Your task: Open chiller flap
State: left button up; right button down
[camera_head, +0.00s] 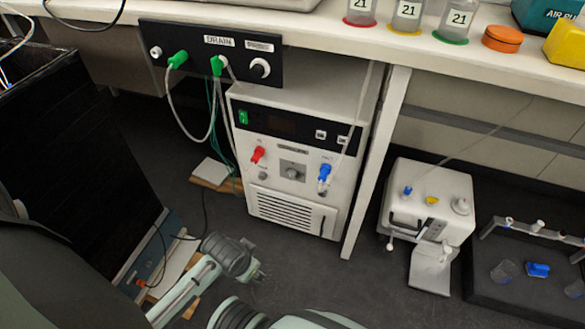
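The chiller (300,150) is a white box on the floor under the bench. Its front has a dark display strip, a red valve (257,155), a blue valve (324,172) and a small central knob. Low on the front is a slatted flap (284,208) with a dark handle (322,224) at its right; it looks closed. One of my arms reaches from the lower left; the dark part at its end, seemingly my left gripper (245,262), is over the floor, in front of and below the flap, apart from it. Its fingers are not clear. My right gripper is not visible.
A drain panel (212,52) with green connectors and hoses hangs above the chiller. A bench leg (377,160) stands just right of it. A white device (428,215) and a black tray (478,285) lie further right. A black cabinet (75,150) stands left. Floor before the chiller is clear.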

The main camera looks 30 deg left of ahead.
aim_at(308, 217)
jog(key=u, duration=0.9)
